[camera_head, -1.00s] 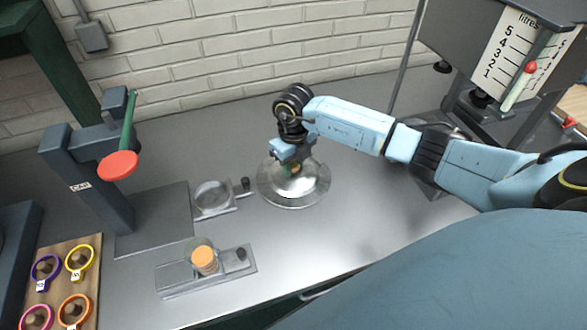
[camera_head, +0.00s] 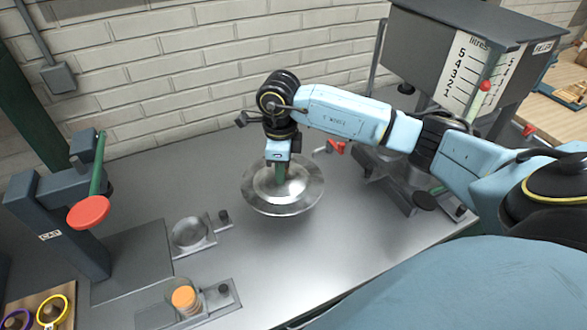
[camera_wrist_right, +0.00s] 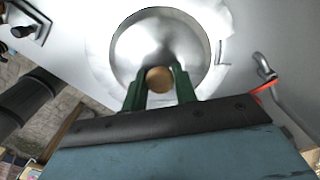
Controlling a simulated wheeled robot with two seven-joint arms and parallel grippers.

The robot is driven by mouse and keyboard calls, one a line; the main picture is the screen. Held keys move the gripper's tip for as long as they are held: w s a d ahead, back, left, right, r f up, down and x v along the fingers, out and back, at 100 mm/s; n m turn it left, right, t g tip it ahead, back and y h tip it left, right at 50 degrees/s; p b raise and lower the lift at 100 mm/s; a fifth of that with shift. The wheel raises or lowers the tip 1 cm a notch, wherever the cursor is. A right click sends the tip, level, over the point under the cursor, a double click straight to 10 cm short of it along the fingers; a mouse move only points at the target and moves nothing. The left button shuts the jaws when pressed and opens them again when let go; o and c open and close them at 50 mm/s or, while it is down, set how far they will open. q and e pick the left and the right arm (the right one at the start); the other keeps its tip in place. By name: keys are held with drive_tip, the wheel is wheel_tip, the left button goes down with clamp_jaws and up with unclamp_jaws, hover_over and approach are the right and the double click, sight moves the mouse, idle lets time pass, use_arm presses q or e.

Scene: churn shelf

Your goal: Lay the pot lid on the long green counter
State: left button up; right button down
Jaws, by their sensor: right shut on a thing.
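The pot lid (camera_head: 262,196) is a round, shiny metal disc with a domed middle. My right gripper (camera_head: 279,172) comes down on it from above and is shut on its knob. In the right wrist view the lid (camera_wrist_right: 150,45) fills the top middle, and the green fingers (camera_wrist_right: 160,84) close on both sides of the round brown knob (camera_wrist_right: 159,79). The lid appears to be held a little above the grey metal worktop (camera_head: 330,225). My left gripper is not in view. No long green counter can be made out clearly.
A dark press with a red-ended green lever (camera_head: 88,212) stands at left. Small metal fixtures (camera_head: 190,233) and an orange-topped jar (camera_head: 185,299) sit near it. A dark tank with a litre scale (camera_head: 465,70) stands at right. A brick wall closes the back.

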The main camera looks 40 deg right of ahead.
sight(292, 179)
drive_tip(key=n, duration=0.2)
drive_tip(key=s+d+n, duration=0.1)
drive_tip(key=n, duration=0.1)
drive_tip(key=s+n, duration=0.1)
drive_tip(key=shift+d+r+n, duration=0.15)
drive_tip(key=shift+n, duration=0.25)
drive_tip(key=shift+f+p, duration=0.5)
drive_tip(key=shift+f, duration=4.6)
drive_tip(key=c, duration=1.1)
unclamp_jaws()
wheel_tip(292, 179, up, 12)
drive_tip(key=shift+r, duration=0.15)
